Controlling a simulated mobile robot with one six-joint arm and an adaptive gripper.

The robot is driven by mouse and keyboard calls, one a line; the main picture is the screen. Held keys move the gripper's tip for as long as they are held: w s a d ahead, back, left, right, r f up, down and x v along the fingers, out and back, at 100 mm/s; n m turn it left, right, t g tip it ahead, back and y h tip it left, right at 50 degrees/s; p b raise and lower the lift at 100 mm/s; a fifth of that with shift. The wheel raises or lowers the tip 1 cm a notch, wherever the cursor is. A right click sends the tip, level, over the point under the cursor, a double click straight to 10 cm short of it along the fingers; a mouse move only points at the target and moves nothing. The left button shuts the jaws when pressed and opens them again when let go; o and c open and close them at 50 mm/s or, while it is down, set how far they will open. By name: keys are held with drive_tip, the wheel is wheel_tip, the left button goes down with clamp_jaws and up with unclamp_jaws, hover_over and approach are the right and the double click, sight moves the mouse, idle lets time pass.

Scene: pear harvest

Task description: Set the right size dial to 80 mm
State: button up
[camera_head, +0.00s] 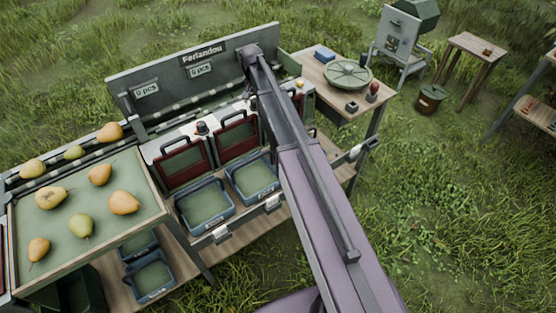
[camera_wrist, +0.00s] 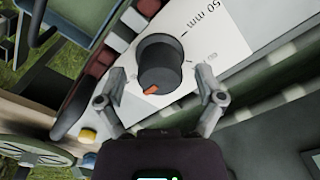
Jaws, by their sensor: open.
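In the wrist view, the right size dial (camera_wrist: 158,66) is a round black knob on a white panel. Its orange mark (camera_wrist: 151,89) points toward the bottom of the picture, away from the "50 mm" label (camera_wrist: 205,18) at the upper right. Other print on the panel lies partly behind my right finger and cannot be read. My gripper (camera_wrist: 160,76) is open, with one finger on either side of the knob. I cannot tell whether the fingers touch it. In the head view, my arm hides this dial and my gripper.
The sorting machine's upright board (camera_head: 195,68) stands behind the dials. Another dial (camera_head: 201,128) sits farther left on it. A yellow button (camera_wrist: 88,134) is near my left finger. Pears lie on the green tray (camera_head: 60,222) at left. A side table (camera_head: 318,72) stands at right.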

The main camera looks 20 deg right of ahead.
sight(254, 99)
drive_tip(key=n, duration=0.6)
drive_tip(key=shift+a+n, duration=0.1)
drive_tip(key=shift+n, duration=0.3)
drive_tip(key=n, duration=0.4)
drive_tip(key=shift+r+n, duration=0.25)
drive_tip(key=shift+n, duration=0.15)
wheel_tip(254, 99, up, 14)
drive_tip(key=p, duration=1.4)
drive_tip(key=s+f+m+b, duration=0.2)
drive_tip(key=s+f+b, duration=0.2)
drive_tip(key=s, duration=0.6)
drive_tip(key=s+f+m+b, duration=0.2)
drive_tip(key=s+f+b, duration=0.2)
drive_tip(key=s, duration=0.6)
drive_tip(key=s+f+m+b, duration=0.2)
drive_tip(key=s+f+b, duration=0.3)
drive_tip(key=s, duration=0.5)
drive_tip(key=shift+s+f+m, duration=0.3)
idle(0.9)
